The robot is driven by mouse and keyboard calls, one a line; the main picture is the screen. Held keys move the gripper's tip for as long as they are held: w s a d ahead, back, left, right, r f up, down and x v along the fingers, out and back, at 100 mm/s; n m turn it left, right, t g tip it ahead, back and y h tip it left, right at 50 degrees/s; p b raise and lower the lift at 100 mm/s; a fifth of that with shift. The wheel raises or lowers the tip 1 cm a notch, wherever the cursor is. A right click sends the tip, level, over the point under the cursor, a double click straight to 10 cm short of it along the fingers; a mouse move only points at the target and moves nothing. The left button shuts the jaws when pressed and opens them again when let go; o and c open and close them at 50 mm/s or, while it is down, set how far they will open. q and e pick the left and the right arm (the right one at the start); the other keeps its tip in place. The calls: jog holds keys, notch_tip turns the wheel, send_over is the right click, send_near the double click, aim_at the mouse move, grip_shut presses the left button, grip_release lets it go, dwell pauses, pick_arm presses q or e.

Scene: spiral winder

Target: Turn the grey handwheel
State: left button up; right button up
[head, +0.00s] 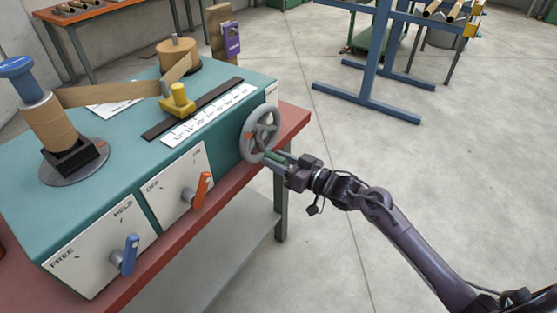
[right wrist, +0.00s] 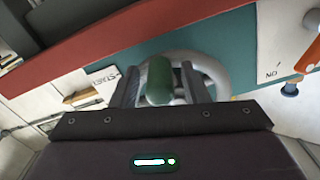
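The grey handwheel (head: 262,132) is on the right end of the teal winder's front face, with a small red mark on its left rim. It also shows behind my fingers in the right wrist view (right wrist: 210,72). Its green handle (right wrist: 159,82) sticks out toward my right gripper (head: 274,161). In the right wrist view the two fingers (right wrist: 159,88) stand on either side of the handle, with narrow gaps seen at both sides, so the gripper looks open around it. My left gripper is not in view.
The teal winder (head: 110,150) stands on a red bench (head: 297,119). An orange lever (head: 201,190) and a blue lever (head: 127,254) are on the front panels, left of the wheel. A blue rack (head: 375,70) stands at the back. The floor right of the bench is clear.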

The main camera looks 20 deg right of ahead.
aim_at(279, 115)
grip_shut()
